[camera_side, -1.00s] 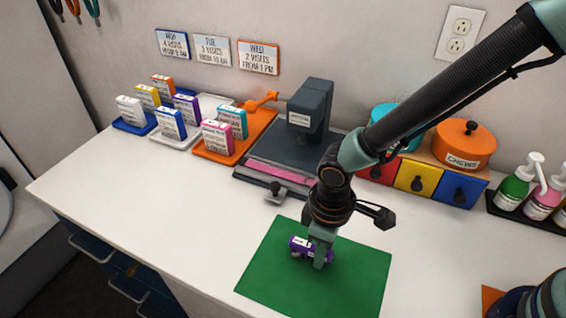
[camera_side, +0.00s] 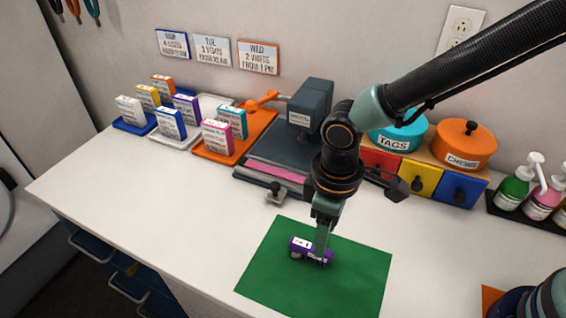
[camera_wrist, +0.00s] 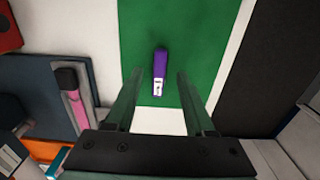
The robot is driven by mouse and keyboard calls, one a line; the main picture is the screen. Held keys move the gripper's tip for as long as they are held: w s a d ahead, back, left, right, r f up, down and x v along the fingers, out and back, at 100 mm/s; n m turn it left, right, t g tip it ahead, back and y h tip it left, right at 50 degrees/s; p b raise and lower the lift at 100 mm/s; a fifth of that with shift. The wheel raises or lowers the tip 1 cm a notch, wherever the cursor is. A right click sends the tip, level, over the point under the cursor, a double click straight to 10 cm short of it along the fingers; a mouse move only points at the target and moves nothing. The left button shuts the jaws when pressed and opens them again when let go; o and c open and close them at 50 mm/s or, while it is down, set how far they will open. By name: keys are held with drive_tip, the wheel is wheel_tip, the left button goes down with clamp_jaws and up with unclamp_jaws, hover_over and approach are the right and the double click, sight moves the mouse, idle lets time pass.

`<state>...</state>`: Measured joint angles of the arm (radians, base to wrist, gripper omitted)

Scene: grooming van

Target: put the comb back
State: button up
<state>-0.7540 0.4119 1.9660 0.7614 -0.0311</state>
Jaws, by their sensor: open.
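A small purple item (camera_side: 299,244) with a white label lies on the green mat (camera_side: 359,275). I cannot tell for sure whether it is the comb. In the wrist view the purple item (camera_wrist: 160,66) lies lengthwise, ahead of and between my two fingers, with clear gaps on both sides. My gripper (camera_side: 322,252) is above the mat, right by the item's right end, and partly hides it in the side view. In the wrist view my gripper (camera_wrist: 158,75) is open with nothing held.
A dark press-like machine (camera_side: 311,105) with a pink strip (camera_side: 276,172) stands behind the mat. Small boxes stand on the blue, white and orange trays (camera_side: 212,155) at back left. Coloured drawers (camera_side: 417,178) and bottles (camera_side: 515,185) are at the right. The counter left of the mat is clear.

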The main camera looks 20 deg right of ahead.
drive_tip(key=w+d+r+m+t+y, duration=0.1)
drive_tip(key=w+d+r+m+t, duration=0.2)
drive_tip(key=d+r, duration=1.05)
drive_tip(key=s+d+r+m+t, duration=0.1)
drive_tip(key=d+r+m, duration=0.1)
drive_tip(key=d, duration=0.4)
drive_tip(key=s+d+r+m+t+h, duration=0.1)
drive_tip(key=s+d+r+m, duration=0.1)
drive_tip(key=d+m, duration=0.2)
drive_tip(key=d, duration=0.3)
drive_tip(key=shift+d+t, duration=0.2)
drive_tip(key=shift+t, duration=0.1)
